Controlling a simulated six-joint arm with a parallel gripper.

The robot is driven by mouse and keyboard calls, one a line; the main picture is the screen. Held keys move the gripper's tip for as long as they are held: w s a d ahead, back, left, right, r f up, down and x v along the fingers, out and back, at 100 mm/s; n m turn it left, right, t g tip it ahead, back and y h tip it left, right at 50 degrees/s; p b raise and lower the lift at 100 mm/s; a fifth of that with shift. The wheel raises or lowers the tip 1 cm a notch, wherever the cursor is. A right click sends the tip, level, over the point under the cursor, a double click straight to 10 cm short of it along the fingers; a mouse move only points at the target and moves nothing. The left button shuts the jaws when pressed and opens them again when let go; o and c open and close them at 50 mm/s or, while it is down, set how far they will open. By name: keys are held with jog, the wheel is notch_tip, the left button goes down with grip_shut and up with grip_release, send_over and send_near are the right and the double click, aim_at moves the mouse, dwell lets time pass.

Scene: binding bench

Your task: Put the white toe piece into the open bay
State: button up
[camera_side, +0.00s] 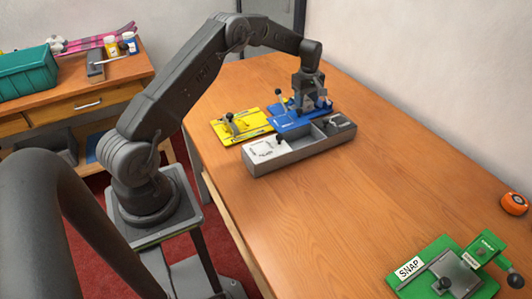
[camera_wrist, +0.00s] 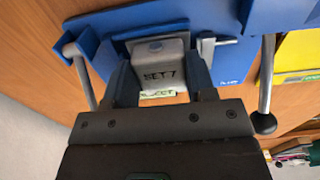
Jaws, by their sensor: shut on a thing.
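My gripper (camera_side: 307,104) is over the blue fixture (camera_side: 291,121) at the back of the bench. In the wrist view my gripper (camera_wrist: 163,72) is shut on a pale grey-white block (camera_wrist: 160,64) marked "SETT" or similar. The block sits between the fingers at the blue fixture (camera_wrist: 112,22); I cannot tell whether it is clear of it. A grey tray (camera_side: 305,157) stands just in front. Its left compartment holds a white piece (camera_side: 266,146), its middle compartment looks empty, and its right one holds a dark grey part (camera_side: 338,122).
A yellow fixture (camera_side: 228,126) lies left of the blue one, both with levers. A green fixture (camera_side: 418,262) marked "SNAP" and an orange round item (camera_side: 514,203) are at the right. The bench between is clear. A teal bin (camera_side: 26,72) stands on a side cabinet.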

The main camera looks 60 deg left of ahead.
jog(key=shift+r, duration=0.2)
jog(key=shift+r, duration=2.35)
jog(key=shift+r, duration=0.25)
notch_tip(320, 180, up, 9)
jog(key=s+d, duration=1.1)
jog(key=d, duration=0.5)
jog(key=shift+s+d+f, duration=0.1)
jog(key=shift+s+f, duration=0.05)
jog(key=shift+f, duration=3.1)
jog(key=shift+s+d+f, duration=0.1)
jog(key=shift+s+f, duration=0.05)
jog(key=shift+f, duration=3.05)
